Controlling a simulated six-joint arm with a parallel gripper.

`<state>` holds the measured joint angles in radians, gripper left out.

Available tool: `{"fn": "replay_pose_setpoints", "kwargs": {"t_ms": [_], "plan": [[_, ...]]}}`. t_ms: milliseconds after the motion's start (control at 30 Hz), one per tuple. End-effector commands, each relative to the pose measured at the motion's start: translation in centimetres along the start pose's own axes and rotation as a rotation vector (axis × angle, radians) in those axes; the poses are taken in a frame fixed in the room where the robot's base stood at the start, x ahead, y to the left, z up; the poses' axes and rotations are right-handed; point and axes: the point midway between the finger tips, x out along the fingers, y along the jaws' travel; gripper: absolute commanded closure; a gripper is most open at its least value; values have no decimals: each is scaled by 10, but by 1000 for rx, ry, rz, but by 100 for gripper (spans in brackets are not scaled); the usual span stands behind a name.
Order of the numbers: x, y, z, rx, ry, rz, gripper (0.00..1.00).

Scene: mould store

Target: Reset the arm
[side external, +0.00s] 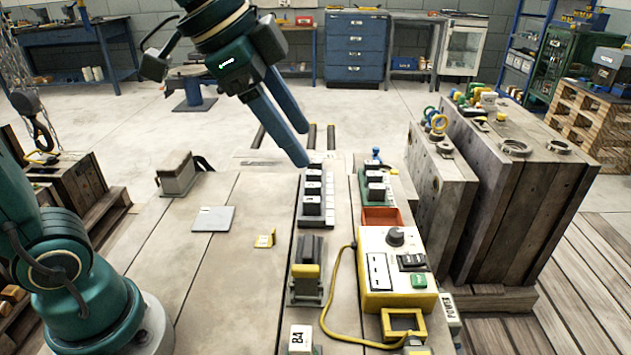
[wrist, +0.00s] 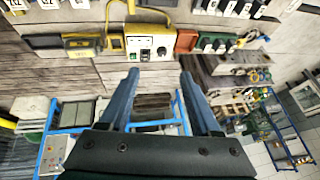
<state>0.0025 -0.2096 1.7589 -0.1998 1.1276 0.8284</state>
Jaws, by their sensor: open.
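My gripper (side external: 302,146) hangs at the upper middle of the side view, tilted down to the right. Its two long blue fingers stand apart with nothing between them. In the side view the fingertips appear just above the far end of a rack of dark blocks with pale faces (side external: 312,205); the exact gap is hard to judge. In the wrist view my gripper (wrist: 159,74) is open and empty, its fingers pointing toward the bench with the yellow-topped control box (wrist: 150,43).
The bench (side external: 215,290) also bears the control box (side external: 378,262) with a yellow cable, a grey plate (side external: 213,219), a yellow bracket (side external: 265,239) and a red tray (side external: 382,217). Tall wooden moulds (side external: 520,190) stand at the right. The bench's left middle is mostly clear.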

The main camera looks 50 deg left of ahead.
Motion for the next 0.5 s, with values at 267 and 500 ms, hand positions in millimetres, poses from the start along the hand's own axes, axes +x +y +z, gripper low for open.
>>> {"fn": "replay_pose_setpoints", "kwargs": {"t_ms": [267, 500], "plan": [[-2, 42, 79, -342, -10, -123, 36], [27, 63, 132, -648, -66, -168, 36]]}}
